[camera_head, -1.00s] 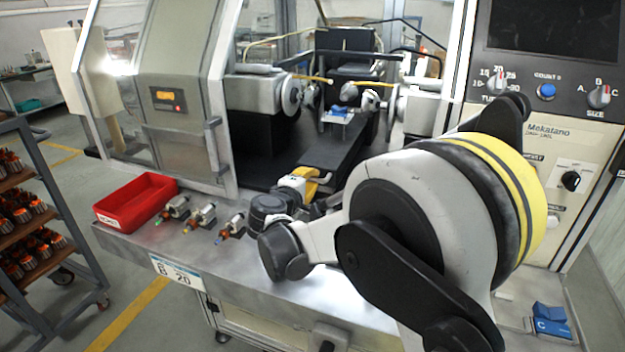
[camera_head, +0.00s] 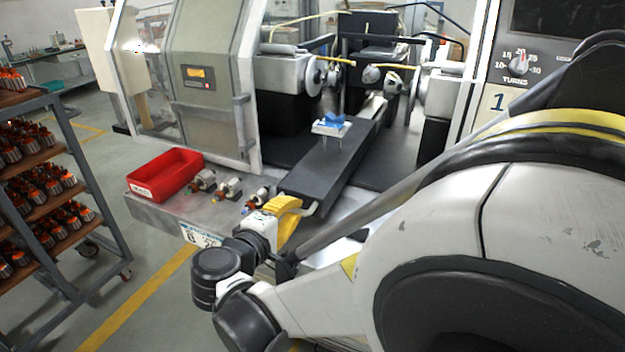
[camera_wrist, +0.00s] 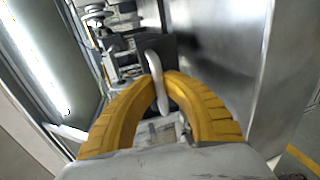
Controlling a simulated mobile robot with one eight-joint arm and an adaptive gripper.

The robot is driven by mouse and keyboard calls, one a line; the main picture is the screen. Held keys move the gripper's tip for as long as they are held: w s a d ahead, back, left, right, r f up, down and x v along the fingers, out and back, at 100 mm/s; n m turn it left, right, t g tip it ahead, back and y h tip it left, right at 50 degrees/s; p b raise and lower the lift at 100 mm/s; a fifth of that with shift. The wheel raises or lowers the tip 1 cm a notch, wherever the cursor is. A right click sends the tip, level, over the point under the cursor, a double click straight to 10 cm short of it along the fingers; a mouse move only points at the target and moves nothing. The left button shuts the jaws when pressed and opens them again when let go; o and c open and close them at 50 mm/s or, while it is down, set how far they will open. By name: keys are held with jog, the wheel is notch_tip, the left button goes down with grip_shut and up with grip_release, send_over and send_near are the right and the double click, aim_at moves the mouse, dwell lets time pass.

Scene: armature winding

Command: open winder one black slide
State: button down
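The black slide (camera_head: 335,160) of winder one extends from between the spindles out past the front of the bench, with a bare metal rail (camera_head: 374,107) showing behind it. A blue and white holder (camera_head: 331,124) stands on it. Its pale curved handle (camera_wrist: 156,82) is at the front end, and also shows in the head view (camera_head: 308,209). My gripper (camera_wrist: 160,88), with yellow ribbed fingers, is shut on this handle, one finger on each side. In the head view my gripper (camera_head: 287,207) is at the slide's front end.
A red bin (camera_head: 165,174) and several small armatures (camera_head: 229,188) lie on the bench left of the slide. A rack of parts (camera_head: 45,190) stands at the far left. The winder's control panel (camera_head: 520,75), marked 1, is at the right.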

jog(key=c, duration=2.2)
grip_release()
jog(key=v, duration=0.3)
jog(key=f+v, duration=0.1)
jog(key=v, duration=0.3)
jog(key=f+v, duration=0.1)
jog(key=v, duration=0.3)
jog(key=shift+s+a+f, duration=0.15)
jog(key=shift+s, duration=0.1)
jog(key=o, duration=0.7)
jog(key=v, duration=0.7)
jog(key=shift+s, duration=0.3)
